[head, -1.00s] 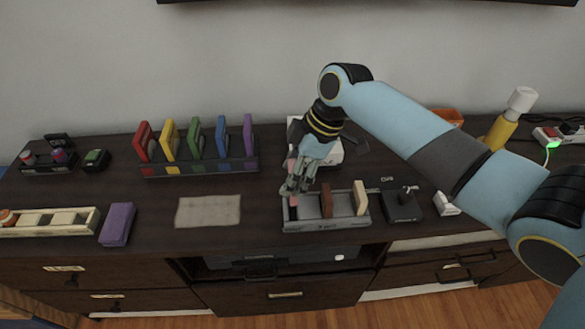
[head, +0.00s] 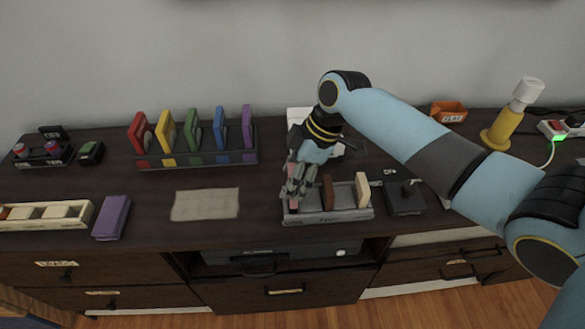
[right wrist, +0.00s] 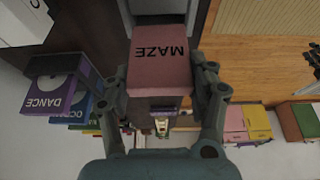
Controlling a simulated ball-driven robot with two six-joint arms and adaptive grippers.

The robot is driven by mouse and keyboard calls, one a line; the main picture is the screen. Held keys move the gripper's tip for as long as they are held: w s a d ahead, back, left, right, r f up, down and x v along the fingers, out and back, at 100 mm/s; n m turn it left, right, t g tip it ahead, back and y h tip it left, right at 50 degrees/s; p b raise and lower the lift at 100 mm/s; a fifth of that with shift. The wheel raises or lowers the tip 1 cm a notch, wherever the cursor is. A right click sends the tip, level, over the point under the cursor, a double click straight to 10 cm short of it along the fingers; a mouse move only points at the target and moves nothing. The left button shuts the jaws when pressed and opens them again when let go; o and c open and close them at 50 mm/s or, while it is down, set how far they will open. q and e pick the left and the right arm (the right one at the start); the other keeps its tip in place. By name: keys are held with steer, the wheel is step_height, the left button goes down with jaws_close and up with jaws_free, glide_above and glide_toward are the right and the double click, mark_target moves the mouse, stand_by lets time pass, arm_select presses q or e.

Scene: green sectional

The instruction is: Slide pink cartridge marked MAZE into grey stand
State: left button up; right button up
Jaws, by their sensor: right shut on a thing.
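The pink cartridge (right wrist: 158,65) fills the middle of the right wrist view, with MAZE on its face. My right gripper (right wrist: 163,85) is shut on it, one finger on each side. In the head view my right gripper (head: 295,196) points down at the left end of the grey stand (head: 340,216). Its fingers hide most of the cartridge there, so I cannot tell how deep it sits in the slot. A brown cartridge (head: 328,193) and a cream cartridge (head: 362,190) stand upright in the same stand. My left gripper is not in view.
A dark rack (head: 205,159) of several coloured upright cartridges stands back left. A purple block (head: 111,218) and a cream tray (head: 60,222) lie at the left. A black device (head: 404,200) sits right of the stand. The beige mat (head: 206,204) is bare.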

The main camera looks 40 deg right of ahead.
steer(key=shift+p, duration=0.7)
stand_by(1.1)
steer(key=shift+f+b, duration=1.6)
steer(key=shift+f, duration=0.65)
steer(key=o, duration=1.2)
steer(key=shift+d+r, duration=0.1)
steer(key=shift+r, duration=0.05)
steer(key=v, duration=1.1)
steer(key=shift+s+r, duration=0.15)
steer(key=shift+r, duration=0.15)
